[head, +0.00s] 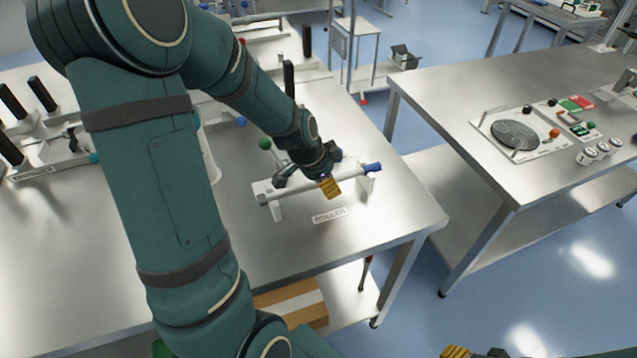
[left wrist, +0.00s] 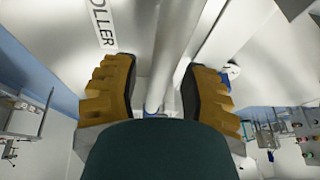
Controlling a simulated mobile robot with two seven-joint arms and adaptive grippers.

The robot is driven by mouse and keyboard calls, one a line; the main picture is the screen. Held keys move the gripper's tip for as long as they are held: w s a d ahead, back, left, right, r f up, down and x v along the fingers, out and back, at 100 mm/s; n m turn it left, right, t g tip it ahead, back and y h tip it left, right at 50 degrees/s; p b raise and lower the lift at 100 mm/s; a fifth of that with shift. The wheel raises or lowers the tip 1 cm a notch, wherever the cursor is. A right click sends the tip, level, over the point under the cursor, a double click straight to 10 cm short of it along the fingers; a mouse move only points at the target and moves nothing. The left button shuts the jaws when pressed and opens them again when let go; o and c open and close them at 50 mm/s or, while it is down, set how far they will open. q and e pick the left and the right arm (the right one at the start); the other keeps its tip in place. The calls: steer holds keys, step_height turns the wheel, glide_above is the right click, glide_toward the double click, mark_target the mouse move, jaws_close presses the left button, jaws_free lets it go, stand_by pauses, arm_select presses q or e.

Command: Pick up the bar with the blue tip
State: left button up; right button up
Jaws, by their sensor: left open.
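The bar (head: 350,173) is a grey-white rod with a blue tip (head: 373,167) at its right end. It lies across a white stand (head: 277,208) on the near metal table. My left gripper (head: 325,184) is over the bar, closer to the blue tip than to the other end. In the left wrist view, the bar (left wrist: 171,50) runs between the two open yellow-padded fingers (left wrist: 160,88), with a gap on each side. The blue tip (left wrist: 152,108) shows low between them, partly hidden by my gripper body. Only a bit of my right gripper (head: 474,352) shows at the bottom edge.
A "ROLLER" label (head: 330,214) lies in front of the stand. A green ball knob (head: 265,143) and a dark upright handle (head: 289,78) stand behind it. A second table (head: 450,110) with a control panel is at right, across a floor gap. The table's front right is clear.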

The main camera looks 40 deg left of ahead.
arm_select(q)
jaws_close()
steer(key=shift+r, duration=0.1)
